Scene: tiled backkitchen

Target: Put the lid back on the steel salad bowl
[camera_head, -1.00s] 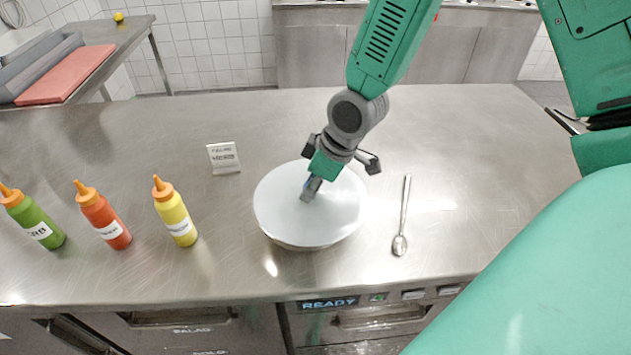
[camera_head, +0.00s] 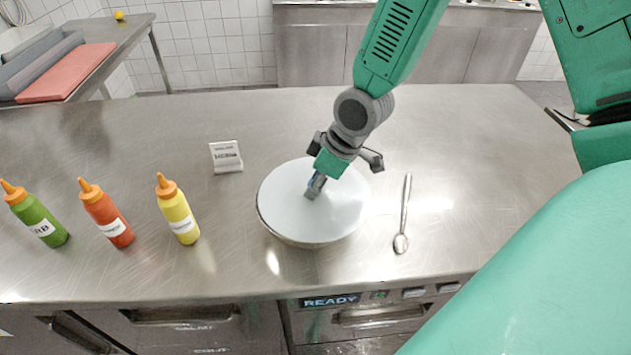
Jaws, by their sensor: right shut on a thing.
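The pale round lid (camera_head: 335,212) lies flat over the steel salad bowl (camera_head: 290,241) near the front middle of the counter. Only a thin strip of the bowl shows under the lid's front left edge. I cannot tell whether the lid rests fully on the rim or is held slightly above it. My right gripper (camera_head: 314,187) reaches down from above, shut on the lid at its middle. The grip point is small and partly covered by the fingers. My left gripper is not in view.
Green, red and yellow squeeze bottles (camera_head: 178,212) stand at the left. A small white sign (camera_head: 226,157) stands behind the bowl to the left. A spoon (camera_head: 403,215) lies to its right. The counter's front edge is close to the bowl; the back of the counter is clear.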

